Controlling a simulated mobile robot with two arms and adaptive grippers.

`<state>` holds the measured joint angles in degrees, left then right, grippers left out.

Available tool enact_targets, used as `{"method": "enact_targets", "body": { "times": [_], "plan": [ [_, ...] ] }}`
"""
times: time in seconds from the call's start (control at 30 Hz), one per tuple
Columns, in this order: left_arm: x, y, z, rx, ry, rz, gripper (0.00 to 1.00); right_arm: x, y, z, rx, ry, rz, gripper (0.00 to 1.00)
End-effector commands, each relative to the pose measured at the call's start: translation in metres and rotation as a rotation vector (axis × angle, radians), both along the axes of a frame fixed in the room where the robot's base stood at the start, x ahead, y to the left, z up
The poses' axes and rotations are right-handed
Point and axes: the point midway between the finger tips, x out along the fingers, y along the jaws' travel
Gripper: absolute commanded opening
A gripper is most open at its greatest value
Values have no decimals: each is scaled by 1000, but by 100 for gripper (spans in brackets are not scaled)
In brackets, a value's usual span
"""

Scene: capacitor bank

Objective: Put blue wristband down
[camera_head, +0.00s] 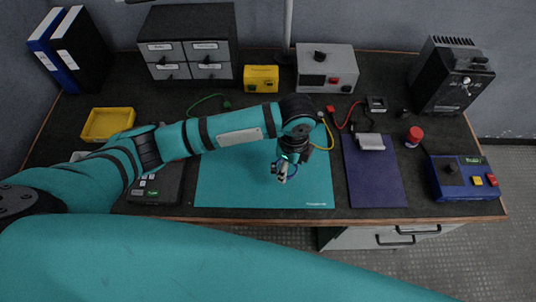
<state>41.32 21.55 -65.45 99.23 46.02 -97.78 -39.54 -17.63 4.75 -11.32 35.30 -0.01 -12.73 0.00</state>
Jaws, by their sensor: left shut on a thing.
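The blue wristband (291,174) shows as a small blue loop at the fingertips of my left gripper (283,172). My left gripper points down over the teal mat (235,185) and is shut on the wristband. The band is partly hidden by the fingers, and I cannot tell whether it touches the mat. My left arm comes in from the left and crosses above the mat. My right gripper is not in view.
A dark blue mat (374,185) lies to the right of the teal mat. A yellow tray (107,124), a drawer cabinet (190,45), a yellow box (261,79), a grey instrument (327,68), a red-capped jar (414,136) and a blue box (463,178) stand around.

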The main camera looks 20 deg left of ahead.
Motion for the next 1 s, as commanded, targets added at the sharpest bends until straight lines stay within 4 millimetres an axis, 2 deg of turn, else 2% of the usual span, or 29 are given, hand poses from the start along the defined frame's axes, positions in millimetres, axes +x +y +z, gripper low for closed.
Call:
{"method": "enact_targets", "body": {
  "times": [0.03, 0.1, 0.3, 0.47, 0.73, 1.0],
  "plan": [
    [6, 15, 0, 4, 1, 6, 33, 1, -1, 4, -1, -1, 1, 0],
    [14, 30, -2, 4, 0, 6, 33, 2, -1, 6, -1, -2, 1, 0],
    [29, 58, -5, 0, 0, 2, 33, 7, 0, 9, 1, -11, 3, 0],
    [31, 64, -10, 0, 1, 2, 33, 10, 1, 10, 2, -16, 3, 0],
    [30, 63, -41, 0, 0, 1, 33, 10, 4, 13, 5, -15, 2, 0],
    [30, 63, -43, 0, -1, 1, 33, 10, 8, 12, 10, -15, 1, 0]
  ]
}}
